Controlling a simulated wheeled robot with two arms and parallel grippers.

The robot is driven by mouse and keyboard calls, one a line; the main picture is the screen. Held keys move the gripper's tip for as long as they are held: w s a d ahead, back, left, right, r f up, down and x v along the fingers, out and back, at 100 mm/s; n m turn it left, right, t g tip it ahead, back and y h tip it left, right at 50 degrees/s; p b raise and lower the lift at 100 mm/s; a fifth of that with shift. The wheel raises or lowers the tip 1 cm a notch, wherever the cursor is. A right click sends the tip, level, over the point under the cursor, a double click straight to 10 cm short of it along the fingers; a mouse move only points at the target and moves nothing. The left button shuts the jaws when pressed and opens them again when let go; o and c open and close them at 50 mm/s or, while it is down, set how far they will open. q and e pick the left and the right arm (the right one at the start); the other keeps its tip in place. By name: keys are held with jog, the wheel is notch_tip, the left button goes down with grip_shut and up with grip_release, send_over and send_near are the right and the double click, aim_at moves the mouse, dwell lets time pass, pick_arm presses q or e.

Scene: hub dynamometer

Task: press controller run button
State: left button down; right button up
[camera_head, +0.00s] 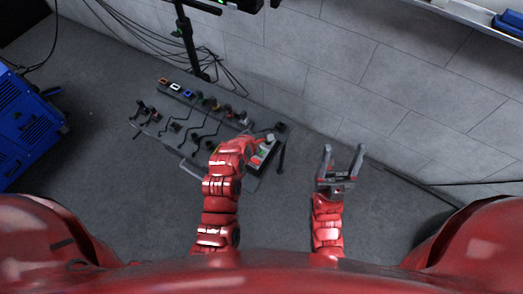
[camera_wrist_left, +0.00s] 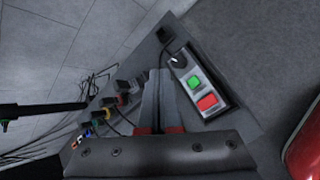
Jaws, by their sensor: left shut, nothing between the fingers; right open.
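The controller is a grey box (camera_wrist_left: 222,103) with a green button (camera_wrist_left: 194,83), a red button (camera_wrist_left: 207,102) and a black knob (camera_wrist_left: 179,60). In the head view the controller (camera_head: 262,153) sits at the right end of the dark bench, partly hidden by my left gripper (camera_head: 267,138). In the left wrist view my left gripper (camera_wrist_left: 160,73) is shut and empty, its fingers beside the box, on the side of the bench's other parts. I cannot tell its height above the bench. My right gripper (camera_head: 343,152) is open and empty, right of the bench.
The bench (camera_head: 228,118) carries several small coloured connectors and black cables left of the controller. A black stand (camera_head: 187,40) rises behind it, with loose cables. A blue machine (camera_head: 28,125) stands at far left. A grey block wall runs behind. Floor right of the bench is clear.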

pick_arm(q)
jog(key=shift+f, duration=0.15)
notch_tip(320, 180, down, 8)
jog(key=b, duration=0.5)
jog(key=shift+f, duration=0.25)
jog(key=shift+f, duration=0.15)
dwell(1.9)
jog(key=shift+f, duration=0.2)
jog(key=shift+f, duration=0.55)
dwell(0.6)
jog(key=shift+r, duration=0.1)
jog(key=shift+r+p, duration=0.55)
jog(key=shift+r, duration=0.25)
